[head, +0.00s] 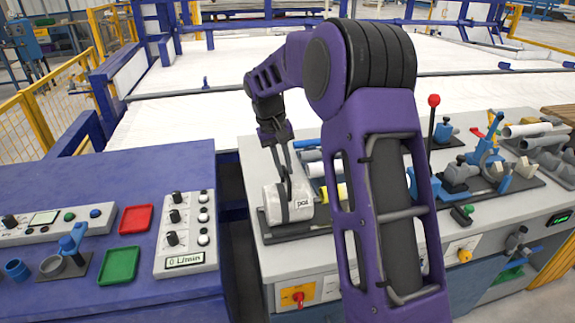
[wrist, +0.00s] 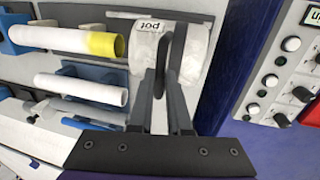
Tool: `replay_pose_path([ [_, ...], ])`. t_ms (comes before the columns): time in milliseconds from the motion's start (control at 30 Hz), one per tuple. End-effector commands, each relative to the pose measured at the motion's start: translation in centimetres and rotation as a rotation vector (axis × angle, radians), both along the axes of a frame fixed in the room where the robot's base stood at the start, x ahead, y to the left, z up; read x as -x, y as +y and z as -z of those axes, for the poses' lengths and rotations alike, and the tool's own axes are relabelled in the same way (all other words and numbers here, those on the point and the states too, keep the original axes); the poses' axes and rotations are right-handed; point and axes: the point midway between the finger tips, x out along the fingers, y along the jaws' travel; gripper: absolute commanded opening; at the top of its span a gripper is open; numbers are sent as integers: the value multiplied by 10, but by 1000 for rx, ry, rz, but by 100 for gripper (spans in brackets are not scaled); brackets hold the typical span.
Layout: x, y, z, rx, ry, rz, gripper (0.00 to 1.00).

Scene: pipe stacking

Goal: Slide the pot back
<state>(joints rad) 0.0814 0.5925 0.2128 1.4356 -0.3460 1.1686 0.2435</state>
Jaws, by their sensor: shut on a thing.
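The pot (head: 301,208) is a whitish grey cylinder lying on its side, with a "pot" label. It sits at the near left end of a dark base plate (head: 318,225) on the right-hand bench. My gripper (head: 285,190) reaches down from above and is shut on the pot. In the wrist view the fingers (wrist: 167,82) overlap the pot (wrist: 194,48), whose label appears upside down. The fingers hide part of the pot, and my arm hides part of the bench to its right.
White pipes, one with a yellow end (wrist: 103,45), lie in blue holders close beside the pot. A lever with a red knob (head: 434,101) stands farther right. A blue bench (head: 60,185) with a control panel (head: 187,235) is left, across a narrow gap.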

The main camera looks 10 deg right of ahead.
Motion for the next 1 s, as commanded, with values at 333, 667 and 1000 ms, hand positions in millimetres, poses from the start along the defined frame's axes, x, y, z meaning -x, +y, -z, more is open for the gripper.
replay_pose_path([
  [333,-1,4,-1,-7,-3,-5,46],
  [667,-1,8,-25,-6,-6,-3,46],
  [1000,-1,25,-106,-7,-7,-5,46],
])
